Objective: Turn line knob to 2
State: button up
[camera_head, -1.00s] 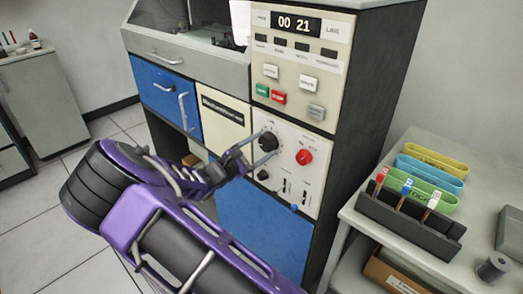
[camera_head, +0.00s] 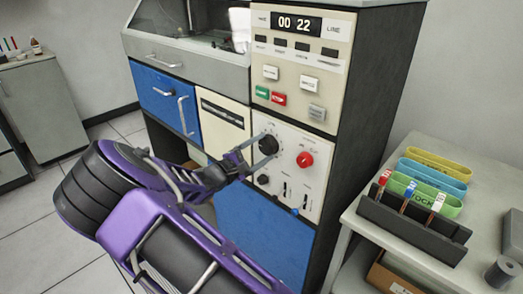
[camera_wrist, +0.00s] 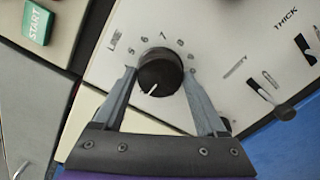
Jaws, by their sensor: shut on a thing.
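The line knob (camera_head: 268,144) is a round black dial on the cream control panel of the machine. In the wrist view the line knob (camera_wrist: 161,68) has the word LINE and the digits 5 to 9 around its upper side. Its white pointer mark aims to the lower left, where no digit shows. My gripper (camera_head: 259,148) reaches the knob from the left. In the wrist view its two grey fingers stand on either side of the knob and are shut on it. The digits at the knob's lower side are hidden or out of view.
A red knob (camera_head: 305,159) sits right of the line knob, and a small black knob (camera_head: 263,180) sits below it. Small switches (camera_head: 284,190) are at the lower right. The display (camera_head: 295,24) reads 00 22. A side table (camera_head: 375,228) with coloured trays stands at the right.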

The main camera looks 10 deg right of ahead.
jog(key=o, duration=1.3)
jog(key=p+v, duration=0.1)
jog(key=v, duration=1.6)
jog(key=shift+s+a, duration=0.15)
